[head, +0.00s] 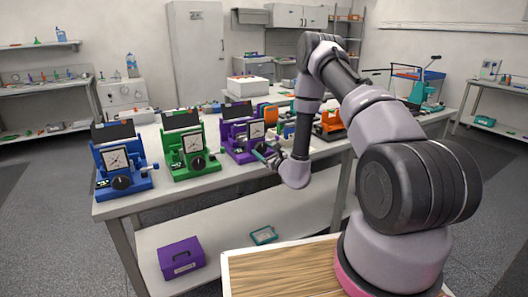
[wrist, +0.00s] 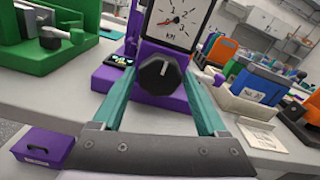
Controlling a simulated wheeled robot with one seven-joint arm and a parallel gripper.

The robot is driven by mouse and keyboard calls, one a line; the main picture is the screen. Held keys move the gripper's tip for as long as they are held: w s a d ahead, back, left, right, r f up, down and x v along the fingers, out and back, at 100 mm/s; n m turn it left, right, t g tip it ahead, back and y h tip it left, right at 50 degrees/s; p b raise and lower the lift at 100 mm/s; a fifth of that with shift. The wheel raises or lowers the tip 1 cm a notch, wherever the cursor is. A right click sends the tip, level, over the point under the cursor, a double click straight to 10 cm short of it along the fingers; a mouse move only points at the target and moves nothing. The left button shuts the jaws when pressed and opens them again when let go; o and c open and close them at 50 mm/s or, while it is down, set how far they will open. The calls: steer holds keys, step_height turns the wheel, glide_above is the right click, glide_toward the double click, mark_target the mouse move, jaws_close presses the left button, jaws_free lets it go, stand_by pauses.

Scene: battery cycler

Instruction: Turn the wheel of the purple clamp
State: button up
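The purple clamp (head: 240,141) stands on the bench, third in the row, with a square white dial (wrist: 176,22) on its front. Its wheel is a black knob (wrist: 159,73) below the dial, clear in the wrist view. My gripper (wrist: 158,78) is open, with one teal finger to the left of the knob and one to the right. I see gaps between the knob and both fingers, and cannot tell how far the tips reach along it. In the head view, my gripper (head: 265,155) is at the clamp's front and partly covers its lower right.
A green clamp (head: 187,149) and a blue clamp (head: 120,163) stand to the left. A blue device (wrist: 262,84) in a pale holder and an orange device (head: 330,121) stand to the right. A purple box (head: 181,258) lies on the lower shelf.

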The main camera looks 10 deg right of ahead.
steer(key=c, duration=0.8)
steer(key=shift+m, duration=0.4)
